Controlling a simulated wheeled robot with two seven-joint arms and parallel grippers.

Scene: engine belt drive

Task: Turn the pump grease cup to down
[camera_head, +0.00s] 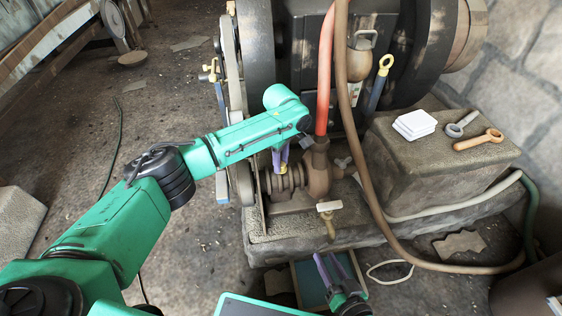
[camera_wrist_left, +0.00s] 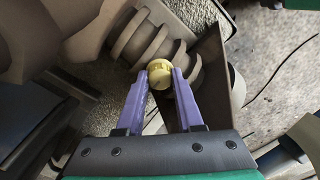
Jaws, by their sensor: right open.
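The pump grease cup (camera_wrist_left: 159,72) is a small round yellow knob in the left wrist view, in front of the ribbed pump body (camera_wrist_left: 150,45). My left gripper (camera_wrist_left: 160,75) has its purple fingers on either side of the cup, seemingly touching it. In the head view my left gripper (camera_head: 280,160) points down at the pump (camera_head: 285,190), and I cannot make out the cup there. Which way the cup is turned is too small to tell. My right gripper (camera_head: 335,256) is open and empty, low in front of the stone plinth.
A red hose (camera_head: 325,75) and a brown hose (camera_head: 350,150) hang right of my left gripper. A tap with a pale handle (camera_head: 329,207) sticks out in front. A stone block (camera_head: 420,160) carries white pads (camera_head: 415,124) and two wrench-like tools. A blue-lined tray (camera_head: 312,282) lies below.

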